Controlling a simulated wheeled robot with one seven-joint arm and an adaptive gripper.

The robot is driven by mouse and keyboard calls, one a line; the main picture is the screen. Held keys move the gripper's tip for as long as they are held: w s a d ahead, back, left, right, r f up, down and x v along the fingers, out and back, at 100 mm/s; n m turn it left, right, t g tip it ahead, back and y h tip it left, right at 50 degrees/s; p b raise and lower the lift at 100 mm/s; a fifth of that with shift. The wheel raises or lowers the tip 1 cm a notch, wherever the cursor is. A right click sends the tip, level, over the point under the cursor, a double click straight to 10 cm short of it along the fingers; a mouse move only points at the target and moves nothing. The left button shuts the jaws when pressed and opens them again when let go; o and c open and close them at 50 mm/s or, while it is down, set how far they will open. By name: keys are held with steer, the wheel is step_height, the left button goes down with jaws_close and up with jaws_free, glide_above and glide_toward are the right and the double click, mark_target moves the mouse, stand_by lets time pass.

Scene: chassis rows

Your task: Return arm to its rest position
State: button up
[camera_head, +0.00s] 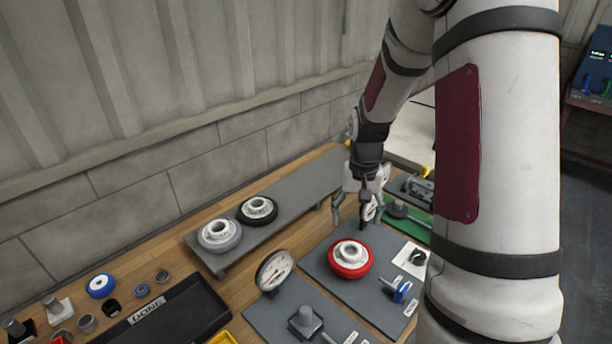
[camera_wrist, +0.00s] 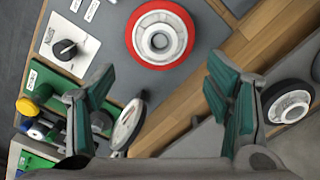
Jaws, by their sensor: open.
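My gripper (camera_head: 355,212) is open and empty, held above the workbench beyond the red-rimmed wheel. In the wrist view my gripper (camera_wrist: 155,95) shows its two green-padded fingers spread wide with nothing between them. The red-rimmed wheel (camera_head: 349,259) lies flat on a grey mat, apart from the fingers; it also shows in the wrist view (camera_wrist: 160,38). My arm reaches down across the right half of the head view and hides part of the bench behind it.
A grey wheel (camera_head: 219,234) and a black wheel (camera_head: 258,210) sit on a raised grey shelf (camera_head: 300,190). A round dial gauge (camera_head: 273,270) stands near the bench's middle. A dark tray marked DONE (camera_head: 170,314) lies at the front left. A concrete wall (camera_head: 150,190) runs behind.

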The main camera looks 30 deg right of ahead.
steer(key=shift+r, duration=0.1)
steer(key=s+a+r+n+t, duration=0.1)
steer(key=s+a+r+n, duration=0.15)
steer(key=a+r, duration=0.4)
steer(key=s+a+r+n+t, duration=0.1)
steer(key=s+a+r, duration=0.25)
steer(key=r, duration=0.65)
steer(key=s+a+r+n+t, duration=0.1)
steer(key=s+a+r, duration=0.2)
steer(key=s, duration=0.3)
steer(key=s+a+r+n+t, duration=0.2)
steer(key=s+a+r, duration=0.1)
steer(key=s, duration=0.3)
steer(key=shift+a+r, duration=0.2)
steer(key=shift+a, duration=0.65)
